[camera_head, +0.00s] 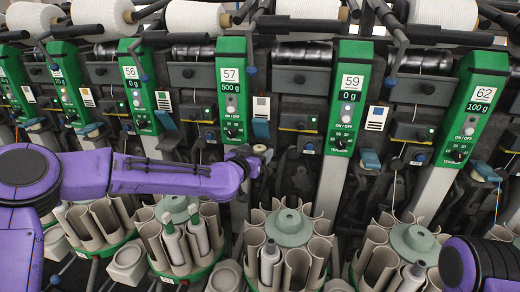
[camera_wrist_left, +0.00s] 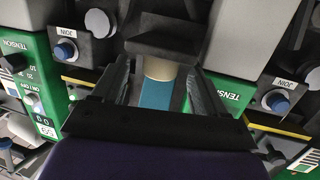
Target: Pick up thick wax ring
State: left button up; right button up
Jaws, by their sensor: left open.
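A cream, round piece that looks like the thick wax ring (camera_wrist_left: 160,69) shows in the left wrist view, between my fingers and under a dark overhanging part. A small cream bit of it seems to show at the fingertips in the head view (camera_head: 260,149). My left gripper (camera_head: 254,158) is open in front of the machine, below the unit marked 57. In the left wrist view my left gripper (camera_wrist_left: 160,88) has one finger on each side of the ring, with gaps visible. I cannot tell if either finger touches it. My right gripper is outside both views.
Green panels, such as the one marked 59 (camera_head: 348,90), and JOIN knobs (camera_wrist_left: 277,101) flank the space. Round tube magazines (camera_head: 290,228) stand below. White yarn cones (camera_head: 195,17) line the top.

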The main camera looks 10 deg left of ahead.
aim_at(257, 152)
pick_arm(q)
jog(key=shift+x, duration=1.55)
jog(key=c, duration=1)
jog(key=shift+c, duration=0.2)
